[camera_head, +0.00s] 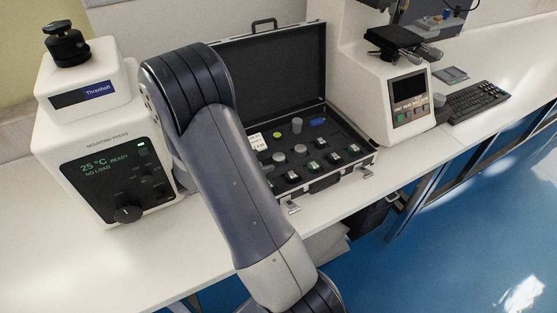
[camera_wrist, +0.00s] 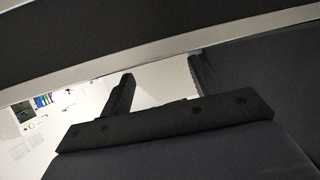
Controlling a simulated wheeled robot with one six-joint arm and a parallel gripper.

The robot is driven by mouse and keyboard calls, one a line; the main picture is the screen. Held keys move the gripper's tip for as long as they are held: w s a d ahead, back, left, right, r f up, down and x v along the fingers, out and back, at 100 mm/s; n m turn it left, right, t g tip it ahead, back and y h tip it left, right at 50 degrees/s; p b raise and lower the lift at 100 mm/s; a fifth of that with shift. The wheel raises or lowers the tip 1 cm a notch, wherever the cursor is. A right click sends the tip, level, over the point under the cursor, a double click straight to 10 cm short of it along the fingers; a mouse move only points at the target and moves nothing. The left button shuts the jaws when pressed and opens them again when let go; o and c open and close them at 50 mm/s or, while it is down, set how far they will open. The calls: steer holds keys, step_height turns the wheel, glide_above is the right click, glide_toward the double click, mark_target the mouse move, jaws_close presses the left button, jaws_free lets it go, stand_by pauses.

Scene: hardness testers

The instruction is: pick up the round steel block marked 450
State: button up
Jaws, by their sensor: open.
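An open black case (camera_head: 372,156) with metal edges lies on the white bench in the head view. Several small blocks sit in its dark foam. Two round grey steel blocks, a front one (camera_head: 301,149) and one to its left (camera_head: 279,157), show near the middle. A taller grey cylinder (camera_head: 297,125) stands behind them. No number is legible, so I cannot tell which block is marked 450. My arm hides the case's left part and my gripper in the head view. In the wrist view my gripper (camera_wrist: 160,86) is open, with no block visible between its fingers.
A mounting press (camera_head: 100,165) stands left of the case. A white tester (camera_head: 375,95) with a screen stands close to its right, with a keyboard (camera_head: 475,101) beyond. The raised lid (camera_head: 268,80) closes off the back. A dark, light-edged band (camera_wrist: 110,40) crosses the wrist view.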

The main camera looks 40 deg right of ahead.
mark_target(277, 158)
steer(key=shift+x, duration=0.8)
steer(key=x, duration=0.5)
steer(key=shift+s, duration=0.1)
steer(key=c, duration=1.2)
